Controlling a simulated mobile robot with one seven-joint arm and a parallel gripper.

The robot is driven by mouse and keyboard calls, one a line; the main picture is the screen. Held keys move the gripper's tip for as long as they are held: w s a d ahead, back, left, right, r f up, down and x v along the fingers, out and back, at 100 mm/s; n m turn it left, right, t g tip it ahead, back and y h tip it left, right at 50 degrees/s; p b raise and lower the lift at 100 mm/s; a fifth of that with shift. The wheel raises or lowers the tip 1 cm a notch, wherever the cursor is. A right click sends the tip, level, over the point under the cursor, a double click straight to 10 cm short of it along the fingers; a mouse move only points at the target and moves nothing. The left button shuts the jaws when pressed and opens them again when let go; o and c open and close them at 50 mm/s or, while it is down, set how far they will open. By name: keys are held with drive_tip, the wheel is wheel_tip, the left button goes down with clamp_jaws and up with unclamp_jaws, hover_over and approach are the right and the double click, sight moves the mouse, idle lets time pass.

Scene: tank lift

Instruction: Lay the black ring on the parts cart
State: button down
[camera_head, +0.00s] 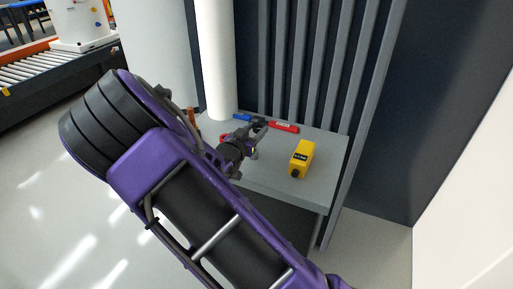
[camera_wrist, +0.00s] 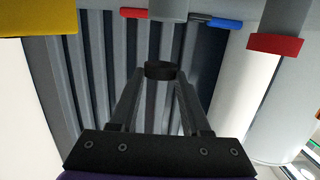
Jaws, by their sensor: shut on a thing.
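The black ring (camera_wrist: 160,70) is pinched between the fingertips of my gripper (camera_wrist: 160,78) in the wrist view. In the head view my gripper (camera_head: 259,130) is over the grey parts cart (camera_head: 328,143), near its middle and back. The ring is too small and dark to make out there, and I cannot tell how far above the top it is. The cart's left part is hidden behind my purple arm.
A yellow box-shaped device (camera_head: 302,158) stands on the cart right of my gripper. A red-handled tool (camera_head: 285,127) and a blue-handled tool (camera_head: 243,118) lie along the back. A white column (camera_head: 216,60) and grey slatted panel (camera_head: 318,60) stand behind. The front right corner is bare.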

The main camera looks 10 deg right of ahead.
wheel_tip(320, 180, down, 8)
drive_tip(key=shift+r+b, duration=0.1)
drive_tip(key=shift+b, duration=0.5)
drive_tip(key=shift+c, duration=1.8)
unclamp_jaws()
drive_tip(key=shift+r, duration=0.1)
drive_tip(key=p+v, duration=0.1)
drive_tip(key=v, duration=1.1)
